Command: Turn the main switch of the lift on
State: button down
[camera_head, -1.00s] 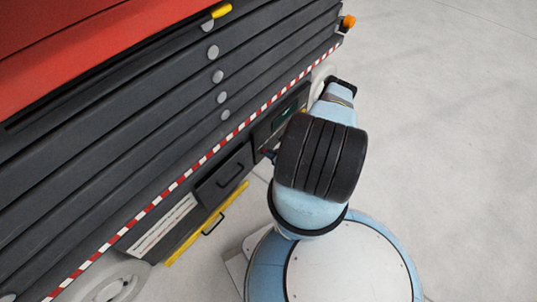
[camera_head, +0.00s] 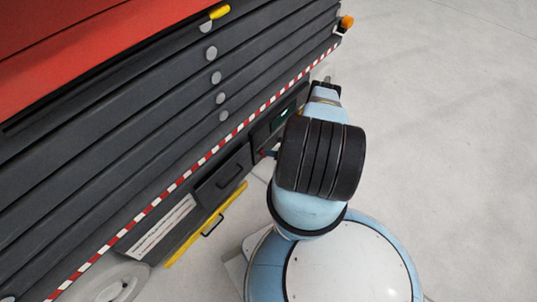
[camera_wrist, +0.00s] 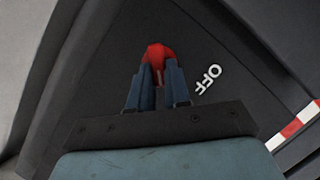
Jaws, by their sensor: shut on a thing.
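The red main switch (camera_wrist: 158,50) shows in the wrist view on a dark panel of the lift. White "OFF" lettering (camera_wrist: 208,79) stands to its right, slanted in the picture. My gripper (camera_wrist: 158,72) has its two dark blue fingers shut on the switch, one on each side, covering its lower part. In the head view the lift (camera_head: 120,110) fills the left side, with its dark control panel (camera_head: 262,134) partly behind my arm. My gripper and most of the switch area are hidden there by my arm. I cannot read the switch's setting for certain.
A red-and-white striped edge (camera_head: 205,158) runs along the lift; it also shows in the wrist view (camera_wrist: 296,124). Drawers with handles and a yellow bar (camera_head: 190,238) lie below it. Open grey floor (camera_head: 450,140) lies to the right.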

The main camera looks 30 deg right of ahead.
jog(key=shift+w+d+f+m+y, duration=0.1)
jog(key=shift+d+f+m+y, duration=0.1)
jog(key=shift+m+y, duration=0.35)
jog(key=shift+m, duration=0.25)
jog(key=c, duration=1.1)
grip_release()
jog(key=v, duration=1.4)
jog(key=shift+a, duration=0.15)
jog(key=shift+o, duration=0.2)
